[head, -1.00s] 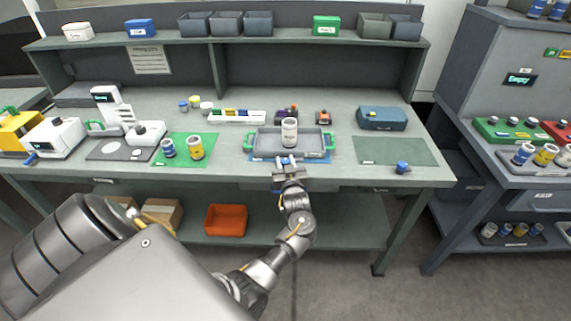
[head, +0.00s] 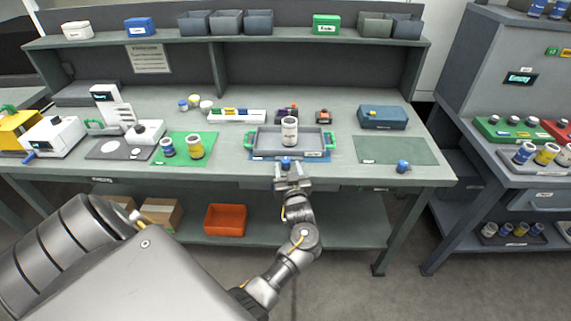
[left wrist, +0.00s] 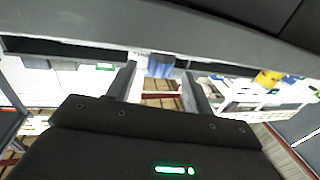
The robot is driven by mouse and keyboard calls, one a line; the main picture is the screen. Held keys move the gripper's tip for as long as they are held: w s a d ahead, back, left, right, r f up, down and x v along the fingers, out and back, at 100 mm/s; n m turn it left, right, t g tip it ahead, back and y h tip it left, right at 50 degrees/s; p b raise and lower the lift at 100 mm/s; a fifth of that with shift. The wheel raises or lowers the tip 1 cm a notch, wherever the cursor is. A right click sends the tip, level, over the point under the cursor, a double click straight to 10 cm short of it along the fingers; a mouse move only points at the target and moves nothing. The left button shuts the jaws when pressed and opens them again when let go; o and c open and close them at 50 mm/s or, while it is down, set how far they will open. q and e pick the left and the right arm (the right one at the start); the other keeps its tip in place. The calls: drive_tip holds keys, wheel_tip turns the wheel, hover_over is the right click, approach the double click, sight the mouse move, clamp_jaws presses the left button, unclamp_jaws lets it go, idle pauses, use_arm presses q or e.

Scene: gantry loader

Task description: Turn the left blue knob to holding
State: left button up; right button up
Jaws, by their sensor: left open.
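The left blue knob (head: 286,162) sits at the bench's front edge, just in front of the grey tray. My left gripper (head: 289,173) is at the front edge, with its jaws apart and pointing at this knob. In the left wrist view, a blue ribbed knob (left wrist: 161,66) shows between the tips of my left gripper (left wrist: 160,80), with gaps on both sides. I cannot read its setting. A second blue knob (head: 403,166) is at the front edge to the right. My right gripper is not in view.
The grey tray (head: 262,140) with green handles holds a white jar (head: 289,130). A green mat (head: 212,143) with two jars lies to the left. A dark green mat (head: 395,150) to the right is bare. An orange bin (head: 225,219) stands on the lower shelf.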

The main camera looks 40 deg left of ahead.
sight(286, 165)
use_arm(q)
drive_tip(key=shift+v, duration=1.75)
